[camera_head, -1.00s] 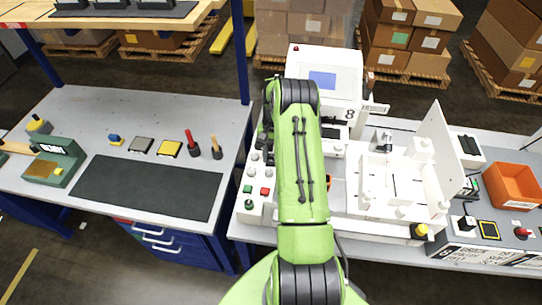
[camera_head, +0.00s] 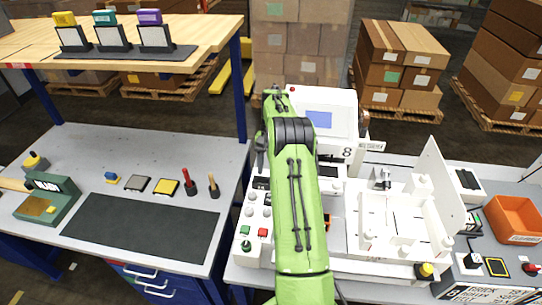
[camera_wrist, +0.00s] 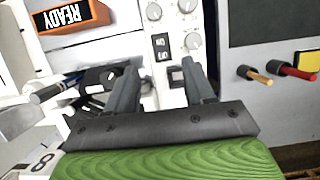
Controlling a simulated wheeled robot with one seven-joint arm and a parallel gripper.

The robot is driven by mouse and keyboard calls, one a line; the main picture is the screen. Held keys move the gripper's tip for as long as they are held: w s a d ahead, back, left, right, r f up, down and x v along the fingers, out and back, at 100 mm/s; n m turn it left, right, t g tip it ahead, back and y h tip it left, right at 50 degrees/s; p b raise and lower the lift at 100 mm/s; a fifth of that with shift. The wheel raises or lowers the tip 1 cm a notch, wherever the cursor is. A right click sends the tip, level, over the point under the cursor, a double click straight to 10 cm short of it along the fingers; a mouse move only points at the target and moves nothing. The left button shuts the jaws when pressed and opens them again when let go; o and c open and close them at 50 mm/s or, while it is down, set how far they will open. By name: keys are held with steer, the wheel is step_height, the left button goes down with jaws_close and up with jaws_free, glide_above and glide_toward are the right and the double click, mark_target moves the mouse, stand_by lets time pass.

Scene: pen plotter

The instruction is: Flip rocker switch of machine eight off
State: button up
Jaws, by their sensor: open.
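Machine eight (camera_head: 322,105) is a white machine with a blue screen and a black 8, right of my arm in the head view. Its white control panel also shows in the wrist view (camera_wrist: 182,12), with round knobs. Two small dark switches sit there: an upper two-part one (camera_wrist: 161,46) and a lower rocker-like one (camera_wrist: 176,76). I cannot tell either one's position. My gripper (camera_wrist: 160,68) is open and empty, its fingers pointing at the panel, with the lower switch between them in the picture. I see no contact. In the head view my arm hides much of the panel.
Green and red buttons (camera_head: 263,232) sit on the machine's front left. An orange READY display (camera_wrist: 72,16) and a grey-tipped lever (camera_wrist: 45,93) lie left of the fingers in the wrist view. A grey workbench (camera_head: 95,150) with tools stands left; an orange bin (camera_head: 515,218) stands right.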

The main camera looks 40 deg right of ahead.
steer(key=p+v, duration=0.1)
steer(key=v, duration=0.4)
steer(key=shift+r, duration=0.15)
steer(key=shift+w, duration=0.1)
